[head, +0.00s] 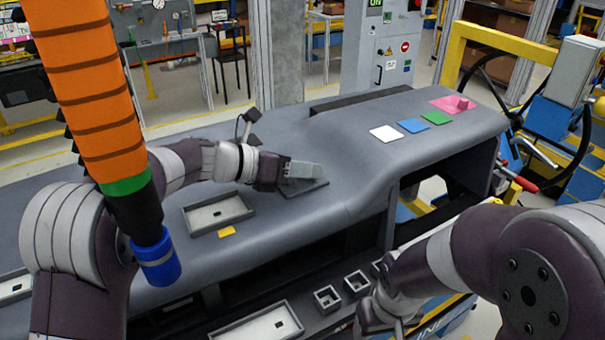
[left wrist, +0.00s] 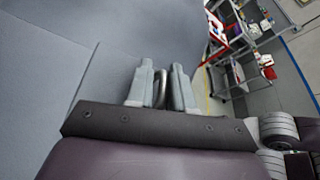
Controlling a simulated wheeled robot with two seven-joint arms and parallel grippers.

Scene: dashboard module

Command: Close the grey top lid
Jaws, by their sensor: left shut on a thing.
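The grey top lid (head: 312,190) is a dark flat plate on the sloping top of the grey dashboard module (head: 330,155). My left gripper (head: 303,172) is over it, its fingers hiding part of the plate. In the left wrist view its two grey fingers (left wrist: 162,88) are close together, shut on a thin dark curved piece that looks like the lid's handle. Whether the lid lies flush or slightly raised cannot be told. My right gripper (head: 385,312) is low at the front, partly hidden by its own arm, away from the lid.
An open shallow tray (head: 190,222) is set in the module's top, with a yellow tag (head: 227,232) beside it. White (head: 386,133), blue (head: 412,125), green and pink pieces lie at the right end. Small open boxes (head: 327,299) stand along the front. An orange hanging tool (head: 90,90) is at the left.

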